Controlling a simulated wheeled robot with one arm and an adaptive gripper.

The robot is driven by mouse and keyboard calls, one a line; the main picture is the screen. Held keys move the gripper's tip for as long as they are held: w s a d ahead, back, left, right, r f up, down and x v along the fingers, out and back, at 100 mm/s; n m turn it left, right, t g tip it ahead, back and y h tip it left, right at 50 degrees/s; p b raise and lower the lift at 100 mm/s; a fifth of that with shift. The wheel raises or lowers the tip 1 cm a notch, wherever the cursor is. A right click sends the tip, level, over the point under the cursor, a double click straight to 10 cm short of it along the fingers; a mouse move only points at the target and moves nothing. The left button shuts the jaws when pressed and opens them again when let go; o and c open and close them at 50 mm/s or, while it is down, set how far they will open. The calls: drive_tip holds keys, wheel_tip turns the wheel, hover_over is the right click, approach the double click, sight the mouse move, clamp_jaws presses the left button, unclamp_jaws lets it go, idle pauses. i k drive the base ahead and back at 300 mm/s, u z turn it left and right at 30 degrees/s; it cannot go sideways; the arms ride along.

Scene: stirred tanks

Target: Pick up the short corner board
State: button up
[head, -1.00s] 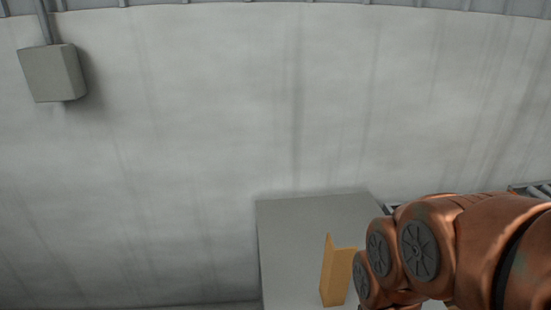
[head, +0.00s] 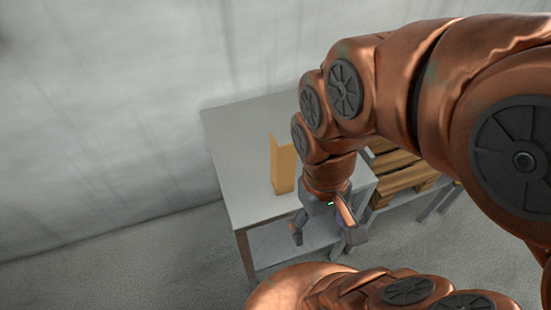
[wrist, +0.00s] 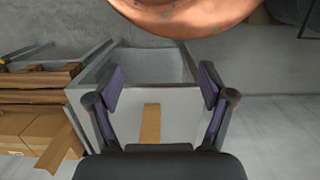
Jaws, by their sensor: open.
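A tan corner board (head: 283,165) with two faces stands upright on the grey table (head: 235,135) in the head view. My gripper (head: 324,240) is open, low and to the right of the board, at the table's near edge; it does not touch the board. In the wrist view my gripper (wrist: 161,85) has its two fingers spread with nothing between their tips. A tan strip (wrist: 151,125) shows between the fingers on a pale surface; I cannot tell surely that it is the same board.
Stacked brown boards (head: 400,175) lie right of the table; brown stacks (wrist: 35,80) and cardboard boxes (wrist: 25,130) show at left in the wrist view, with another tan piece (wrist: 62,145). A wall (head: 100,110) stands behind the table. The floor (head: 150,260) at left is clear.

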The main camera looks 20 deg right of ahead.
sight(284, 157)
drive_tip(key=u, duration=2.3)
drive_tip(key=k, duration=1.6)
drive_tip(key=u, duration=0.6)
